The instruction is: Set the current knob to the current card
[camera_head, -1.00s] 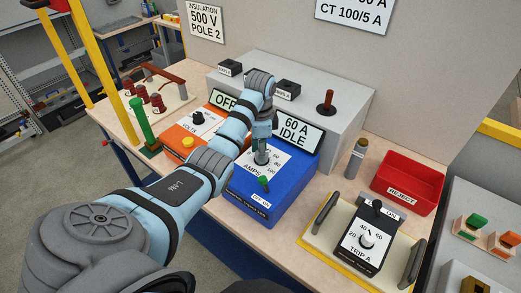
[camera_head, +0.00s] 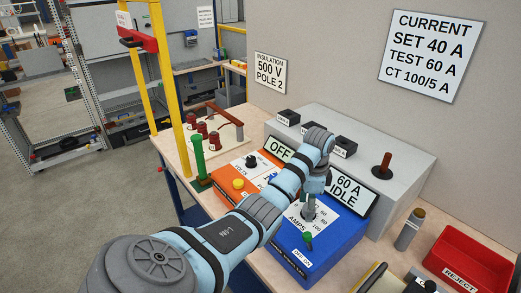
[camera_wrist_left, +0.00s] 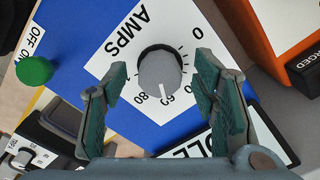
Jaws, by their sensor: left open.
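The grey round current knob (camera_wrist_left: 160,70) with a white pointer sits on the AMPS dial of the blue box (camera_head: 318,255). Its pointer stands at about 60 in the left wrist view. The display (camera_head: 345,195) on the box reads 60 A IDLE. The current card (camera_head: 432,55) on the wall reads SET 40 A, TEST 60 A, CT 100/5 A. My left gripper (camera_wrist_left: 163,80) is open, its two fingers on either side of the knob with gaps to it. It also shows in the head view (camera_head: 311,203), over the dial. My right gripper is not in view.
A green switch (camera_head: 308,238) marked ON and OFF stands on the blue box near the knob. An orange VOLTS box (camera_head: 237,188) is left of it. A grey housing (camera_head: 405,165) stands behind. A red REJECT bin (camera_head: 470,258) is at right.

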